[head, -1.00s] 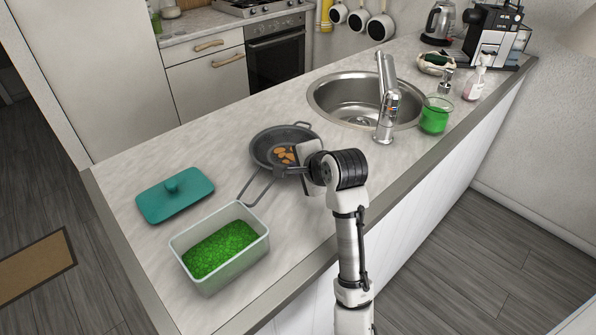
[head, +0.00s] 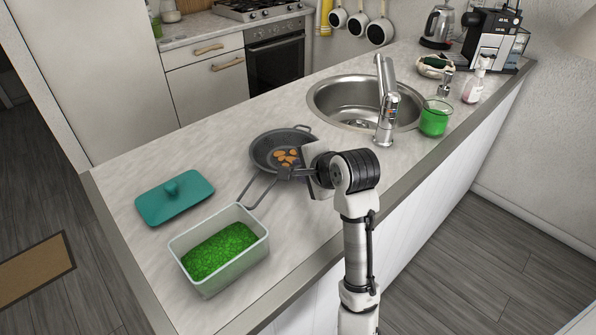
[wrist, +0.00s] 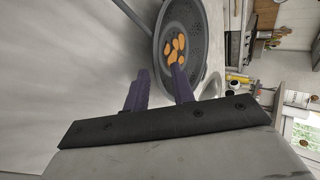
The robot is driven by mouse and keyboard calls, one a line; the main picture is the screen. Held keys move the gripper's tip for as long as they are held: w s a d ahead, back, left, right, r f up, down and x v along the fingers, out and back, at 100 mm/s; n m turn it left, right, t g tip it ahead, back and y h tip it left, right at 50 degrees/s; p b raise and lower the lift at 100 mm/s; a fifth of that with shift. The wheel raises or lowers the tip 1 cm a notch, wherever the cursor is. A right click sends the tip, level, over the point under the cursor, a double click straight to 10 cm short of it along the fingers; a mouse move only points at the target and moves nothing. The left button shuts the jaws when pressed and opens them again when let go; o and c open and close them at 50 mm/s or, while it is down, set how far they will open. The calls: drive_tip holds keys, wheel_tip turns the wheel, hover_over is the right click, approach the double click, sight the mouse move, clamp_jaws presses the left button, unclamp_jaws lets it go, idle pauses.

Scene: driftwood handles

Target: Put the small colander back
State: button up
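The small colander (head: 265,149) is a dark grey, shallow, perforated bowl lying upright on the counter, with a long wire handle towards the front left and a small loop at the back. Orange pieces (head: 287,158) lie in it. In the wrist view the colander (wrist: 202,45) is at the top, its handle (wrist: 130,14) running to the upper left. My gripper (head: 283,173) is at the colander's front right side in the head view. Whether a finger touches the rim is unclear.
A pale box of green bits (head: 219,248) and its teal lid (head: 175,198) lie to the left. The sink (head: 335,95), tap (head: 386,105) and a green glass (head: 434,118) stand to the right. Several pans (head: 380,28) hang on the far wall.

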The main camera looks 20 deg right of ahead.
drive_tip(key=v, duration=0.9)
drive_tip(key=shift+b, duration=0.45)
